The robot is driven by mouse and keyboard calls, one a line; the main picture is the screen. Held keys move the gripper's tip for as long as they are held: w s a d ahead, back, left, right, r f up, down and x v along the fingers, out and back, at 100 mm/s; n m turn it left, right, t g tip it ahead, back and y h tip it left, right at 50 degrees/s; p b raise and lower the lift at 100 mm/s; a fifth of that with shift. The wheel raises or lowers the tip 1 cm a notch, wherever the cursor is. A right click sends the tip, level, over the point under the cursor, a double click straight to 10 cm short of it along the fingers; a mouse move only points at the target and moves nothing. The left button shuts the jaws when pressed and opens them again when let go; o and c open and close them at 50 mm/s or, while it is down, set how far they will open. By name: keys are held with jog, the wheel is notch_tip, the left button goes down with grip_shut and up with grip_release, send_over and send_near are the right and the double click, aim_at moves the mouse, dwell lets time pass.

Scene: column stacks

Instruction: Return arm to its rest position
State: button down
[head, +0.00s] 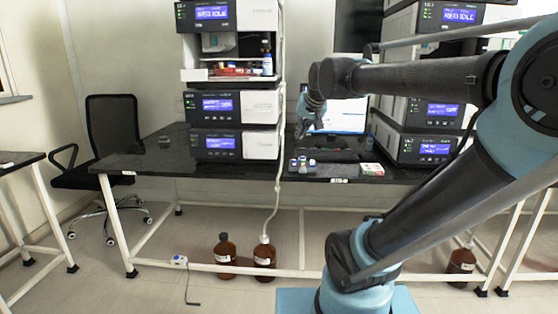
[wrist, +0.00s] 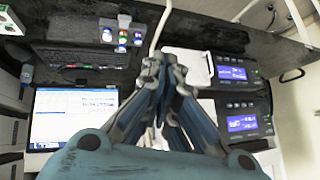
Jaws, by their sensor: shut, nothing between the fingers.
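My arm reaches from the lower right up and across to the left in the head view. My gripper (head: 304,128) hangs at its end, pointing down, in front of the monitor (head: 345,114) and above the dark bench (head: 160,165). In the wrist view my gripper (wrist: 161,66) has its fingertips together with nothing between them. It touches no object that I can see. The wrist view shows the bench upside down, with the monitor (wrist: 75,117) at the left.
Small vials (head: 302,165) and a small tray (head: 372,169) stand on the bench below my gripper. Instrument stacks rise on the left (head: 235,105) and right (head: 420,110), close to the arm. Brown bottles (head: 226,254) and a chair (head: 112,130) stand on the floor.

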jog(key=s+d+f+g+h, duration=0.1)
jog(key=s+d+f+g, duration=0.1)
jog(key=s+f, duration=0.5)
jog(key=s+d+f+g, duration=0.1)
jog(key=s+d+f, duration=0.4)
jog(key=s+f, duration=0.3)
jog(key=s+d+f+g+h, duration=0.1)
jog(key=s+d+f+g, duration=0.1)
jog(key=s+d+f, duration=0.2)
jog(key=s+f, duration=0.3)
jog(key=f, duration=0.3)
jog(key=shift+s+d+g+h, duration=0.25)
jog(key=shift+s+g+h, duration=0.05)
jog(key=shift+s, duration=0.05)
jog(key=shift+w+f, duration=0.2)
jog(key=shift+w, duration=0.3)
dwell(2.7)
